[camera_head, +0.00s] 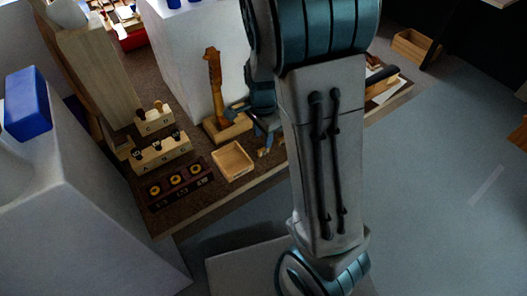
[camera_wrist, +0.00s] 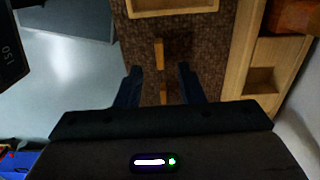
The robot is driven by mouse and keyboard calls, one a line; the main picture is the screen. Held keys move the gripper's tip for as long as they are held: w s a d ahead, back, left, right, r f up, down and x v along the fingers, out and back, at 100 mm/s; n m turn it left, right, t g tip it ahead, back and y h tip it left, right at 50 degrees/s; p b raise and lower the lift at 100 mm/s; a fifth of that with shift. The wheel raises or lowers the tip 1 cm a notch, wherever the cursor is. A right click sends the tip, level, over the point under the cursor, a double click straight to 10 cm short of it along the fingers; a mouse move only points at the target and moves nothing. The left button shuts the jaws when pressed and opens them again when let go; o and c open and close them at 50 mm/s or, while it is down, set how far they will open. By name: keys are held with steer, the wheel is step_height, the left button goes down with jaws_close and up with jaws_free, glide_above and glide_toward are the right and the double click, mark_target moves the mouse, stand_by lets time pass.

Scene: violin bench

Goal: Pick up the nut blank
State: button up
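In the wrist view, a small, narrow strip of pale wood (camera_wrist: 159,54), seemingly the nut blank, lies on the brown bench mat. My gripper (camera_wrist: 160,69) is open, with one dark blue finger on each side of the strip's line and visible gaps to both. Another small pale piece (camera_wrist: 163,94) shows lower between the fingers; I cannot tell whether it is separate. In the head view, my gripper (camera_head: 256,122) is over the bench near small pale pieces (camera_head: 264,152), partly hidden by my arm.
A shallow wooden tray (camera_head: 233,174) lies close by. A stand with an upright scroll-topped neck (camera_head: 214,82) is behind it. Lettered wooden blocks (camera_head: 163,155) and a dark rack with yellow rings (camera_head: 180,187) are to the left. The bench edge is near.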

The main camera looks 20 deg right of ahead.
mark_target(263, 149)
step_height(263, 149, down, 5)
steer(key=shift+d+f+b, duration=0.1)
steer(key=shift+f+b, duration=0.05)
steer(key=shift+b, duration=0.35)
jaws_close()
